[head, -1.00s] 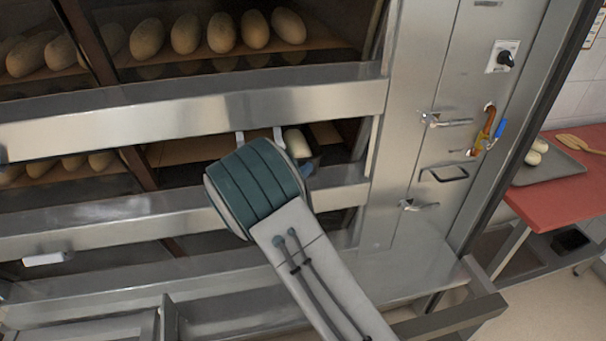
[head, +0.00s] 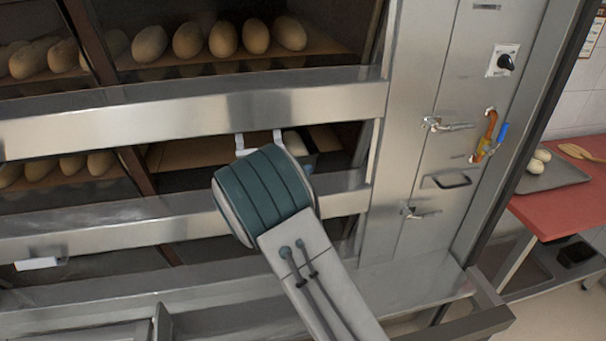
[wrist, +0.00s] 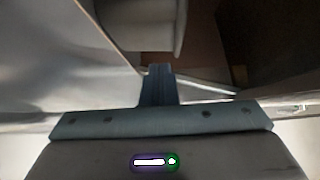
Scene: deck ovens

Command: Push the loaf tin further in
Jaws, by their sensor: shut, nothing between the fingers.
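Whether the fingertips touch the tin cannot be told. In the head view my wrist housing hides the fingers.
The middle deck's opening is bounded by a steel band above (head: 190,115) and a steel ledge below (head: 120,222). Several loaves (head: 222,38) lie on the upper deck. A wooden board (head: 190,155) lies left of the tin. A red counter (head: 560,205) stands at right.

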